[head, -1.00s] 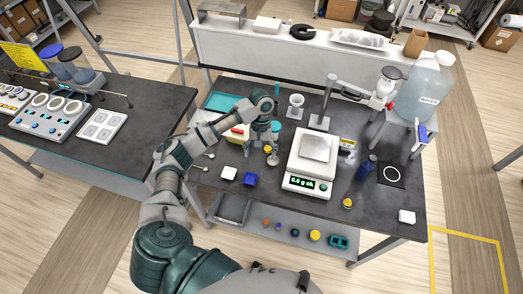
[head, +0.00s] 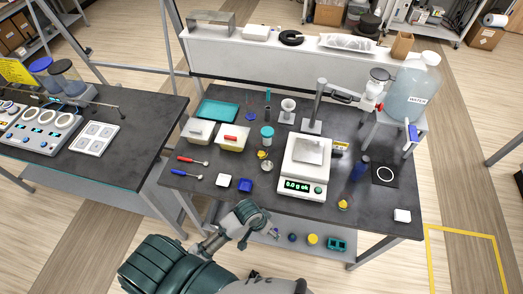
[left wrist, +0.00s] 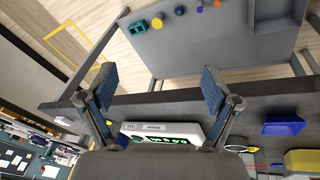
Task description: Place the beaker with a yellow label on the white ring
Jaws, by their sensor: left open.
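A small clear beaker (head: 267,166) stands on the dark bench left of the scale. A yellow patch (head: 262,154) shows at its upper left; I cannot tell whether it is a label. The beaker also shows in the left wrist view (left wrist: 236,149). The white ring (head: 385,174) lies on a black square mat at the bench's right; nothing stands on it. My left gripper (left wrist: 158,78) is open and empty, its two blue-padded fingers wide apart near the bench's front edge. My right gripper is not in view.
The scale (head: 306,168) stands mid-bench, between beaker and ring. A dark blue bottle (head: 360,168) and a yellow-topped item (head: 343,205) stand left of the ring. A stand holds a water jug (head: 414,88) behind it.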

